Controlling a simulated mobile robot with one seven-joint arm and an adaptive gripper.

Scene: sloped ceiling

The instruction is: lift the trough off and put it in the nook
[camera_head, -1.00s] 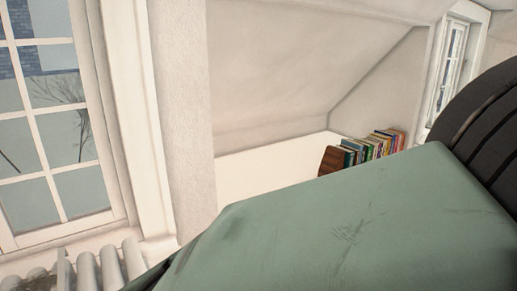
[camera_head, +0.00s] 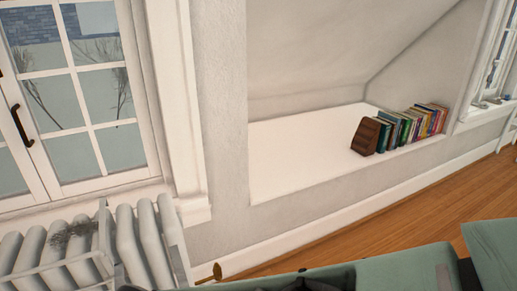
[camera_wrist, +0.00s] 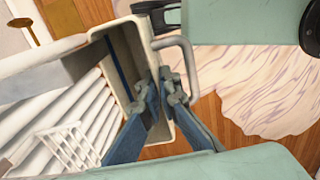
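The fingertips are close together and look shut on that wall. The nook (camera_head: 300,140) is a white recess under the sloped ceiling, right of the window in the head view. Its shelf is mostly bare.
Several books (camera_head: 410,128) with a brown bookend (camera_head: 370,136) stand at the nook's right end. The radiator (camera_head: 150,240) stands below the window at left. A brass knob (camera_head: 210,273) is beside it. My green arm links cover the bottom of the head view.

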